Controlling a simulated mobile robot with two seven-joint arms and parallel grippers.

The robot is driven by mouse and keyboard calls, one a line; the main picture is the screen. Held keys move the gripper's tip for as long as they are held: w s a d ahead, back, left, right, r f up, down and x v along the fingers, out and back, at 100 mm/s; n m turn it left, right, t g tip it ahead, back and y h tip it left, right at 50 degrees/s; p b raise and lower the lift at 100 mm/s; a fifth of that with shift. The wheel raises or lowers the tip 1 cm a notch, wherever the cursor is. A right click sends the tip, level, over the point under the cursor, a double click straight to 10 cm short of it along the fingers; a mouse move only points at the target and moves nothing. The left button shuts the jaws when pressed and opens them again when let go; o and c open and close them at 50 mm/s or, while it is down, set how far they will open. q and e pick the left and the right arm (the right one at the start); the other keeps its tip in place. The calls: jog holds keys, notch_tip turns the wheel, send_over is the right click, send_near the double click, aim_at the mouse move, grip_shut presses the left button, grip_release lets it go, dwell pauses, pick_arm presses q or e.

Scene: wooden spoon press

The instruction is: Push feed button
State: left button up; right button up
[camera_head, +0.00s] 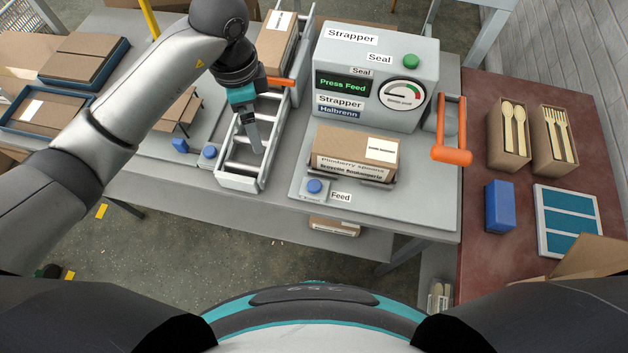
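The blue feed button (314,186) sits on a small grey box at the front of the bench, beside a white "Feed" label (341,197). The strapper machine (375,60) stands behind it, with its green display (342,84) reading "Press Feed". A cardboard box (355,150) lies in front of the strapper, just behind the button. My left gripper (256,140) points down over the roller conveyor (240,168), left of the button and apart from it. Its fingers look close together, but their gap is not clear. My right gripper is not in view.
An orange-handled lever (452,155) stands right of the strapper. Another blue button (210,151) is left of the conveyor. A carton (278,45) sits at the conveyor's far end. Boxes of wooden cutlery (508,135) and a blue block (499,206) are on the red table. The space above the feed button is clear.

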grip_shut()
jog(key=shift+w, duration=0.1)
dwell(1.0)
